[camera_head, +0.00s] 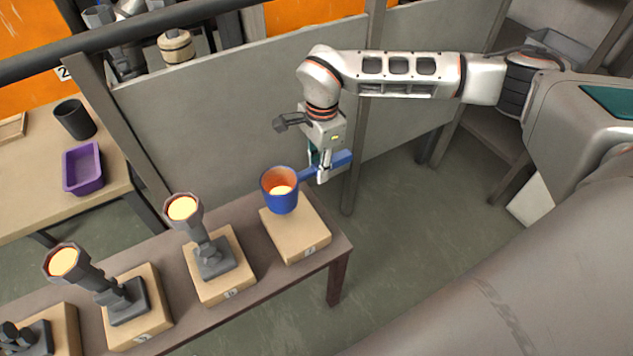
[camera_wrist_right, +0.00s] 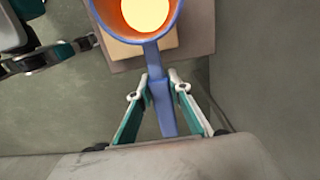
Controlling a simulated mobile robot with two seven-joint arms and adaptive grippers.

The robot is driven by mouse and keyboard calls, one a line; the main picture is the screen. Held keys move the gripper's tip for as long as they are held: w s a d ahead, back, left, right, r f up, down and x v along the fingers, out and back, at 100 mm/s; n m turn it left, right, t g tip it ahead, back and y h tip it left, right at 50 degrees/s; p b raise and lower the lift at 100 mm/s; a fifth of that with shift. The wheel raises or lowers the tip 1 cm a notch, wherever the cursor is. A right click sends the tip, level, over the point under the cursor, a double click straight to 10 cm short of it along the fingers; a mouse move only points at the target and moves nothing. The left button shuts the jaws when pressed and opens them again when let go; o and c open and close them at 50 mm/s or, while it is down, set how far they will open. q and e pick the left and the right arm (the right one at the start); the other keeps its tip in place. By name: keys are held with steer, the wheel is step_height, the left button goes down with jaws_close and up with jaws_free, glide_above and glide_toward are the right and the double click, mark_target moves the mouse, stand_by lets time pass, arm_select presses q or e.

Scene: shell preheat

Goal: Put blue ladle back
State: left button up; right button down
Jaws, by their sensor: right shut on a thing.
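The blue ladle (camera_head: 283,200) has a round cup with an orange inside and a pale yellow glow at its bottom. Its cup is at the wooden block (camera_head: 297,247) on the right end of the bench; whether it touches the block I cannot tell. My right gripper (camera_head: 324,170) is shut on the ladle's handle. In the right wrist view the gripper (camera_wrist_right: 158,82) has a finger on each side of the blue handle, and the ladle (camera_wrist_right: 163,95) shows its cup at the top, over the block (camera_wrist_right: 125,48).
The bench (camera_head: 342,245) also carries blocks with grey stands (camera_head: 212,258) holding tilted cups with glowing yellow mouths (camera_head: 182,208). A table at left holds a purple tray (camera_head: 83,168) and a dark cup (camera_head: 75,119). A grey panel (camera_head: 230,110) stands behind. Floor right of the bench is clear.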

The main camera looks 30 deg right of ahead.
steer(key=shift+f, duration=0.5)
arm_select(q)
steer(key=shift+w+d+r+b, duration=0.1)
steer(key=shift+w+d+b, duration=0.15)
steer(key=shift+b, duration=0.45)
arm_select(e)
steer(key=shift+f, duration=2.4)
